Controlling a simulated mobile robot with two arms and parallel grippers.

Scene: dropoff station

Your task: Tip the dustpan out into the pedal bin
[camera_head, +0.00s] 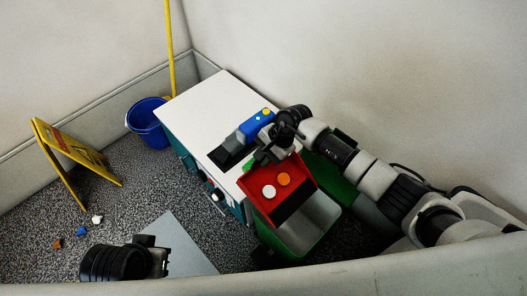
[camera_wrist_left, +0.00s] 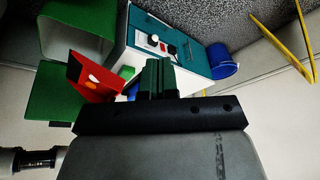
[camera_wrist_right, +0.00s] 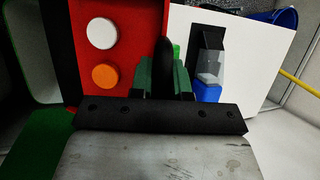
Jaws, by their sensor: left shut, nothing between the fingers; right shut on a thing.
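A white disc (camera_head: 268,191) and an orange disc (camera_head: 283,179) lie on the pan; both show in the right wrist view. My right gripper (camera_wrist_right: 165,75) is shut on the pan's dark handle (camera_wrist_right: 165,55). The dustpan also shows in the left wrist view (camera_wrist_left: 92,88), beside the bin's raised green lid (camera_wrist_left: 50,100). My left gripper (camera_wrist_left: 157,75) is shut and empty, away from the bin.
A white-topped cabinet (camera_head: 205,95) stands left of the bin, with a blue item (camera_head: 257,121) on it. A blue bucket (camera_head: 147,122), a yellow floor sign (camera_head: 75,152) and several small litter bits (camera_head: 82,230) are on the left floor. Walls enclose the back.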

